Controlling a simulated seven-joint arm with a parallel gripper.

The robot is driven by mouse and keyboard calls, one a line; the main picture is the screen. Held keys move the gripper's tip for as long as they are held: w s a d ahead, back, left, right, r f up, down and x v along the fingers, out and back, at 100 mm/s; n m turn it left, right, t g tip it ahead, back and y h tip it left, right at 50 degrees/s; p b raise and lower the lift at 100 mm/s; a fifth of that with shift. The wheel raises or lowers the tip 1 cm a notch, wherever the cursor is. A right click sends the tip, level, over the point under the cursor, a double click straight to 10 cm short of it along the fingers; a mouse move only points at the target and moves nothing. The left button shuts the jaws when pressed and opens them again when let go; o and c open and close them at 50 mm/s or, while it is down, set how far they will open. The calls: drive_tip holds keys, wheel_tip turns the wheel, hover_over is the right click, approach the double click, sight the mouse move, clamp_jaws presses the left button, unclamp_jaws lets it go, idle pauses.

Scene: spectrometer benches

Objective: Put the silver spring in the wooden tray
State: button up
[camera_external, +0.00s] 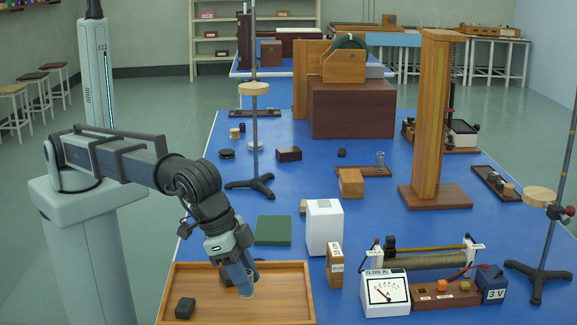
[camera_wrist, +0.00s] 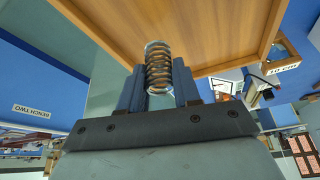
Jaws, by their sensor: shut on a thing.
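My gripper (camera_external: 246,290) points down over the wooden tray (camera_external: 285,292) at the front of the blue bench. In the wrist view the silver spring (camera_wrist: 158,68), a coil of shiny wire, sits between the two blue fingers of my gripper (camera_wrist: 158,88), which are shut on it. The bare wooden floor of the tray (camera_wrist: 215,35) shows beyond the spring in that view. Whether the spring touches the tray floor I cannot tell. In the external view the spring is not clearly distinguishable at the fingertips.
A small dark block (camera_external: 185,308) lies in the tray's left part. The tray's right part is clear. A green slab (camera_external: 273,230) lies behind the tray. A labelled wooden block (camera_external: 334,265), a white box (camera_external: 324,227) and a meter (camera_external: 385,293) stand to the right.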

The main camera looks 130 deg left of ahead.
drive_tip(key=shift+f, duration=1.5)
drive_tip(key=shift+f, duration=0.1)
drive_tip(key=o, duration=1)
drive_tip(key=shift+o, duration=0.2)
drive_tip(key=v, duration=1.2)
drive_tip(key=shift+d, duration=0.1)
